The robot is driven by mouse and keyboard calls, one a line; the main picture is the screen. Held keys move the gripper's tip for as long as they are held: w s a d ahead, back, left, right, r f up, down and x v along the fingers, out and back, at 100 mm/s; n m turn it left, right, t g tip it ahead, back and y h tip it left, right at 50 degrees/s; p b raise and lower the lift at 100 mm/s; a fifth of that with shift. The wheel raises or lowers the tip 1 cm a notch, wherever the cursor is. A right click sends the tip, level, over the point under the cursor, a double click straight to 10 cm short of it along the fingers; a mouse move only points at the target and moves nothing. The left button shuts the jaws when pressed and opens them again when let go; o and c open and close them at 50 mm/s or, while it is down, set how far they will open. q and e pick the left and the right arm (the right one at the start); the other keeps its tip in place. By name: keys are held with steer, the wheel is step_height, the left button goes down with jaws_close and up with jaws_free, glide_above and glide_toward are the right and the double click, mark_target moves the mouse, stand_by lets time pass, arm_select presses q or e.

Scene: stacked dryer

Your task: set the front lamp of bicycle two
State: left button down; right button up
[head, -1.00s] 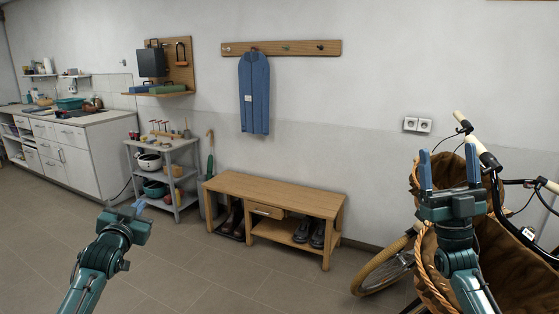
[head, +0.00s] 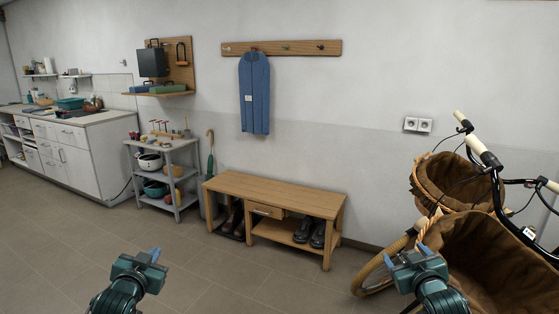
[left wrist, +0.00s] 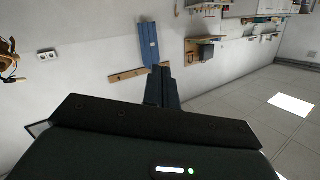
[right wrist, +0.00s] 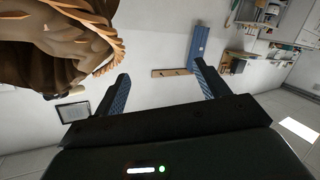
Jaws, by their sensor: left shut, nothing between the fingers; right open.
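Two bicycles stand at the right of the head view, each with a brown lined wicker basket: a farther basket (head: 447,180) and a nearer basket (head: 495,262). Their handlebars show cream grips (head: 484,150). A small white tag (head: 528,232) hangs by the nearer basket; I cannot read it. I cannot make out a front lamp, nor tell which is bicycle two. My right gripper (head: 408,254) is open and empty, in front of the nearer basket's left edge; a basket (right wrist: 75,40) fills its view's upper left. My left gripper (head: 153,254) is shut and empty over open floor.
A wooden bench (head: 275,191) with shoes under it stands against the wall. A grey shelf cart (head: 168,172) and a kitchen counter (head: 82,145) stand left. A blue garment (head: 254,92) hangs from a peg rail (head: 281,48). The floor at front left is clear.

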arm_select(q)
steer(key=s+d+f+g+h, duration=0.1)
steer(key=s+d+f, duration=0.4)
steer(key=s+f, duration=0.25)
steer(key=s+d+f+g+h, duration=0.1)
steer(key=s+d+f+g, duration=0.1)
steer(key=s+d+f, duration=0.45)
arm_select(e)
steer(key=s+a+f+g+y, duration=0.1)
steer(key=s+a+f, duration=0.4)
steer(key=s+f, duration=0.25)
steer(key=s+a+f+g+y, duration=0.1)
steer(key=s+a+f+g, duration=0.1)
steer(key=s+a+f, duration=0.45)
arm_select(q)
steer(key=s+d+f+g+h, duration=0.1)
steer(key=s+d+f, duration=0.1)
steer(key=s, duration=0.8)
steer(key=s+d+f+g+h, duration=0.1)
steer(key=s+d+f, duration=0.1)
steer(key=s, duration=0.9)
steer(key=shift+d, duration=0.75)
arm_select(e)
steer(key=s+a+f+g+y, duration=0.1)
steer(key=s+a+f, duration=0.1)
steer(key=s, duration=0.8)
steer(key=s+a+f+g+y, duration=0.1)
steer(key=s+a+f, duration=0.1)
steer(key=s, duration=0.9)
steer(key=shift+a, duration=0.7)
